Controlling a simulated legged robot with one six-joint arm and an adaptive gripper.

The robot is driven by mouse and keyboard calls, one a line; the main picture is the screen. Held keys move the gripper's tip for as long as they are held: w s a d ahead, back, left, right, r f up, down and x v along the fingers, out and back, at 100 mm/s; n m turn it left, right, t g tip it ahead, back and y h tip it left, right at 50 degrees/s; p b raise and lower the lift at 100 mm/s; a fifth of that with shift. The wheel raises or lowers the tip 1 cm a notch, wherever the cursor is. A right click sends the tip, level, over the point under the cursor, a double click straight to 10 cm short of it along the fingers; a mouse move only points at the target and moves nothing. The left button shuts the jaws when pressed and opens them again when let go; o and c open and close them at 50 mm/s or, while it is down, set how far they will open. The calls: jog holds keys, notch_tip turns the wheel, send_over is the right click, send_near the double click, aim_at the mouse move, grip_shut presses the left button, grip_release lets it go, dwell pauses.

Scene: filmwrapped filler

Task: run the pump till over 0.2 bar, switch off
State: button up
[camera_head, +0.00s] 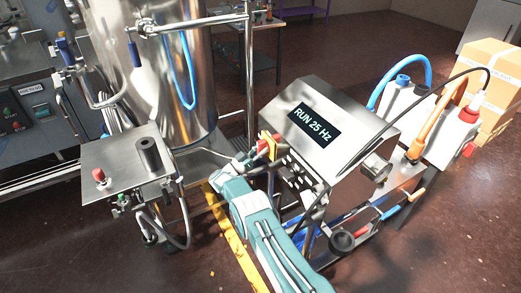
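A steel control box (352,112) stands in the middle, and its display (313,125) reads "RUN 25 Hz". A red and yellow switch (270,144) sits at the box's left end, above a row of small dark buttons or fittings (291,172). My teal arm reaches up from the bottom. My gripper (250,158) is at the switch, close to or touching it; which one I cannot tell. Its fingers are small and partly hidden, so their opening is unclear. No pressure reading in bar is legible.
A steel tank (150,75) stands behind left. A steel plate (112,170) with a red button (99,175) and black cylinder (149,153) is at left. White canisters (440,125) with hoses and a cardboard box (490,75) stand right. Open floor lies at front right.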

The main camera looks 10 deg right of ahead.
jog(key=shift+o, duration=1.2)
jog(key=shift+f, duration=0.25)
jog(key=shift+w+r, duration=0.1)
jog(key=shift+r, duration=0.05)
jog(key=v, duration=0.7)
jog(key=shift+a, duration=0.3)
